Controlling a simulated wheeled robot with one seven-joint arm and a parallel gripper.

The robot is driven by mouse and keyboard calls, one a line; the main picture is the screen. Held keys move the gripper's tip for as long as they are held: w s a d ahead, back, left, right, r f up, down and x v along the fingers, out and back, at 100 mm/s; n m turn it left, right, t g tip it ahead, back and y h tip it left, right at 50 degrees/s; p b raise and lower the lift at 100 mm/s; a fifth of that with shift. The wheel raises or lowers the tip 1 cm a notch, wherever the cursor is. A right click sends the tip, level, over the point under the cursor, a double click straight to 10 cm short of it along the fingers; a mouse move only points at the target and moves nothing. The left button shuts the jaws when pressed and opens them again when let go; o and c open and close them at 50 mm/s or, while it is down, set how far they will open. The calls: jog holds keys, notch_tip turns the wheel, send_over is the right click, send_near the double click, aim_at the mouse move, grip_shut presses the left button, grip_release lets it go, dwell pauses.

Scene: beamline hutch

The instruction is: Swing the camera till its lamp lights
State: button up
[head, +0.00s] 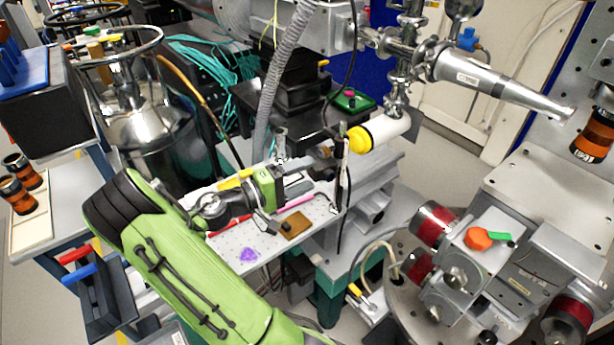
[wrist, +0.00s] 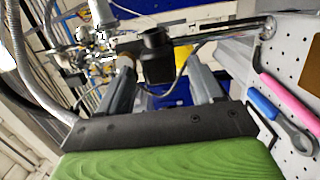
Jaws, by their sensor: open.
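My gripper (wrist: 162,85) is open in the wrist view, with its two grey fingers apart. A black block-shaped body (wrist: 157,58), which looks like the camera, shows between and beyond the fingertips. I cannot tell whether either finger touches it. A metal rod (wrist: 225,30) runs from near it to the right. In the head view my gripper (head: 318,163) reaches right over the perforated board, close to a dark upright piece (head: 340,160) with a black cable. I cannot make out a lamp, lit or unlit, in either view.
The perforated board (head: 222,241) below my gripper carries a pink tool (head: 296,203), a brown block (head: 295,225) and a purple piece (head: 248,255). A grey hose (head: 278,80) hangs behind.

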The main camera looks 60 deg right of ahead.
jog(key=shift+x, duration=0.8)
jog(key=shift+c, duration=0.5)
grip_shut()
